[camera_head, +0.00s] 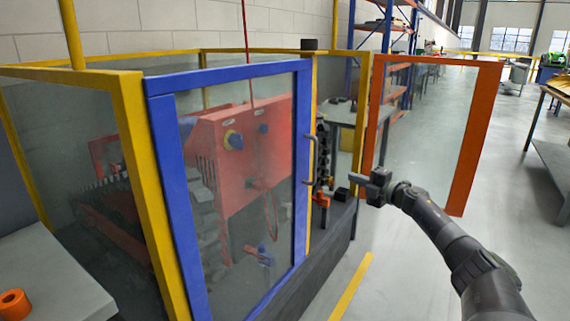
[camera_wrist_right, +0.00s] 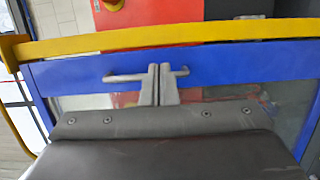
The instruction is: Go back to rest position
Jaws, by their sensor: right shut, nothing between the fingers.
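My right gripper (camera_head: 358,177) is at the end of my dark arm, which reaches in from the lower right. In the right wrist view its two grey fingers (camera_wrist_right: 158,85) are together with nothing between them. The blue-framed door (camera_head: 164,160) of the yellow cage looks closed. Its metal handle (camera_head: 311,155) is left of my right gripper, with a gap between them in the head view. In the right wrist view the handle (camera_wrist_right: 125,78) shows on both sides of the fingertips, which hide its middle. My left gripper is not in view.
An orange-framed clear panel (camera_head: 484,120) stands out beyond my right gripper. Inside the cage is a red machine (camera_head: 235,150). A grey table (camera_head: 50,275) with an orange ring-shaped part (camera_head: 14,303) is at lower left. Open floor (camera_head: 420,290) lies on the right.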

